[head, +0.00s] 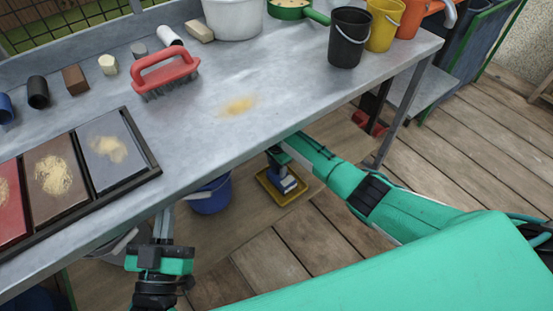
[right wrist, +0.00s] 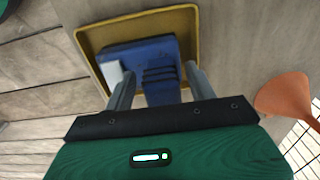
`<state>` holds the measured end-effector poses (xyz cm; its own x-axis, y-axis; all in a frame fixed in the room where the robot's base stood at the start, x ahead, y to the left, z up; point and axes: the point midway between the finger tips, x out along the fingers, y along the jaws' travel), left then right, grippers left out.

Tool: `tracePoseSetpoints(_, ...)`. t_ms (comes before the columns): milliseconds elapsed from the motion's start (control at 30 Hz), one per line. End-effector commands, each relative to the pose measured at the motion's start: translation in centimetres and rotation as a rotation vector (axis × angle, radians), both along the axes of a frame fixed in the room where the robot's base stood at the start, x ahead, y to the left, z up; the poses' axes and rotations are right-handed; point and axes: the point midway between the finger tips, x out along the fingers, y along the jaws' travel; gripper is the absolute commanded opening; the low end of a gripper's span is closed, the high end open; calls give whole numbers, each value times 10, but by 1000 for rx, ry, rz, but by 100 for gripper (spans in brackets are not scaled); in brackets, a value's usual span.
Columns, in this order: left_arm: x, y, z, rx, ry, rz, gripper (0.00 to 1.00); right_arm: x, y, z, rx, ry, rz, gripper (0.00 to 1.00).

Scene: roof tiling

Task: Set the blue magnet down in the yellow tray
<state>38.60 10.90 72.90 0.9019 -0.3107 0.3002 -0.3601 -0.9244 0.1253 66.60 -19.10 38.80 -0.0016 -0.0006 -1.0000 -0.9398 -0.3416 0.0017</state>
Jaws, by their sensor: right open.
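The blue magnet (head: 290,184) is a blue block with a pale part and dark ridges. In the right wrist view the magnet (right wrist: 151,66) lies within the rim of the tray (right wrist: 160,14). My right gripper (right wrist: 160,88) is open, with one finger on each side of the magnet's near end. The gripper's own fingers are largely hidden by the bench edge in the head view. My left gripper (head: 163,228) is in front of the bench, away from the magnet; its jaw opening is unclear.
The grey bench (head: 210,125) overhangs the tray. A blue bucket (head: 210,197) stands left of the tray. On the bench are a red brush (head: 166,72), a sectioned black tray (head: 148,176) with sandy patches, and black and yellow buckets. An orange object (right wrist: 287,97) shows at right in the wrist view.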

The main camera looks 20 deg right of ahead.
Motion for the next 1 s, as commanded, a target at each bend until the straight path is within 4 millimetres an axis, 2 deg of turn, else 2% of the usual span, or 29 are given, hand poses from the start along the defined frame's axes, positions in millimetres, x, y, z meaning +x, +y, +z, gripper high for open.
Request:
tracePoseSetpoints(200, -5, -7, -29, 29, 126, -23, 0, 1, 0, 2, 0, -1, 0, 56)
tracePoseSetpoints(367, -16, -16, -60, 70, 295, -56, 0, 0, 0, 23, 1, -2, 1, 56)
tracePoseSetpoints(667, -47, -26, -114, 153, 597, -118, 0, 1, 0, 60, 0, -2, 0, 56)
tracePoseSetpoints(1000, -46, 1, -118, 263, 785, -86, 0, 1, 0, 109, 2, -2, 0, 56)
